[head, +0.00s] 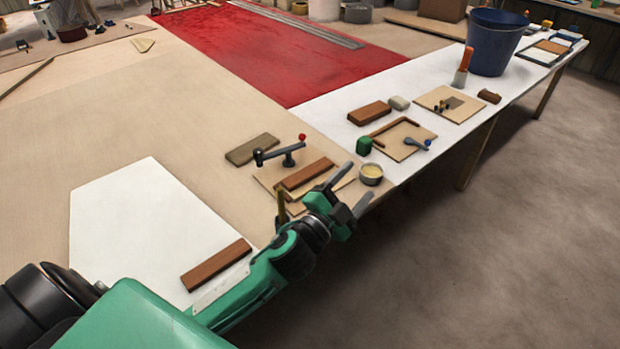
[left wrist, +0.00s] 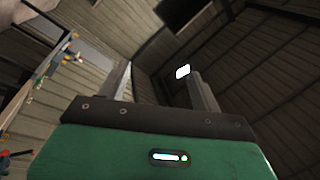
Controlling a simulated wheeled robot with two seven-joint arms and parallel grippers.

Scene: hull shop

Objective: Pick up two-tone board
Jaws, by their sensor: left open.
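My left gripper (head: 356,183) is open and empty, its fingers reaching up and right over the table's near edge. In the left wrist view the two fingers (left wrist: 160,88) stand apart with nothing between them. No board is plainly labelled two-tone. Beside the gripper, a red-brown board (head: 305,174) lies on a pale plywood base (head: 266,180), under a dark toggle clamp with a red knob (head: 284,154). The arm partly hides the base. Farther right, a tan board with a darker patch (head: 437,97) lies flat on the white top. My right gripper is not in view.
A brown board (head: 217,264) lies on a white sheet (head: 125,215). A blue bucket (head: 496,42) stands farther back. Open floor lies right of the table.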

